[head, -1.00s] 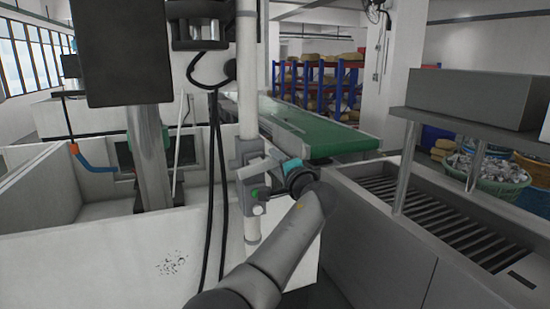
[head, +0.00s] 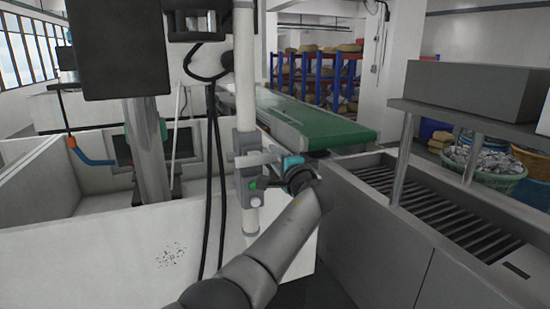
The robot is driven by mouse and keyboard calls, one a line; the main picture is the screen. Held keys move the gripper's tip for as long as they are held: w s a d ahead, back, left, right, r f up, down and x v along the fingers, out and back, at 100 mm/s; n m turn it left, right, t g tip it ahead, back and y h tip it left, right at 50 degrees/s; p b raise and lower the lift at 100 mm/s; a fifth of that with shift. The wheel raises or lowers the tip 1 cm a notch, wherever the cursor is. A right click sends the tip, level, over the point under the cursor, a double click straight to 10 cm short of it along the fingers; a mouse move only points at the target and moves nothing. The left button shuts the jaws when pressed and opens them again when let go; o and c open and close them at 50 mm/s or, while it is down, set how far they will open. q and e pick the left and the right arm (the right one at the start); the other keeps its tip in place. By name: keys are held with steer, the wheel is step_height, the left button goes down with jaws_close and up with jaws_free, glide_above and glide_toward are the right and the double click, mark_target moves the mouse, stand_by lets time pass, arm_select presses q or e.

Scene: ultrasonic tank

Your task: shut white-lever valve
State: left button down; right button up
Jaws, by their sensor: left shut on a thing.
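The white-lever valve (head: 246,172) is a grey fitting on the upright white pipe, with a green spot and a pale knob on its lower part. Its pale lever (head: 252,159) sticks out to the right at the fitting's upper part, roughly level. My left gripper (head: 272,160), with a teal part and a dark wrist, is at the lever's right end and shut on it. The fingertips are small and partly hidden, so the exact grip is hard to see. My right gripper is not in view.
The white pipe (head: 245,80) runs upright beside hanging black cables (head: 211,190). A white open-topped tank (head: 100,245) stands at left. A green conveyor (head: 325,132) lies behind the gripper. A grey slatted bench (head: 440,212) is close on the right.

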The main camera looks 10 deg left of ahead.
arm_select(q)
steer(key=c, duration=0.6)
jaws_free()
steer(key=shift+o, duration=0.2)
steer(key=shift+v, duration=0.85)
steer(key=b+v, duration=0.1)
steer(key=v, duration=1.2)
steer(key=shift+s+d, duration=0.15)
steer(key=shift+s, duration=0.1)
steer(key=shift+f, duration=0.1)
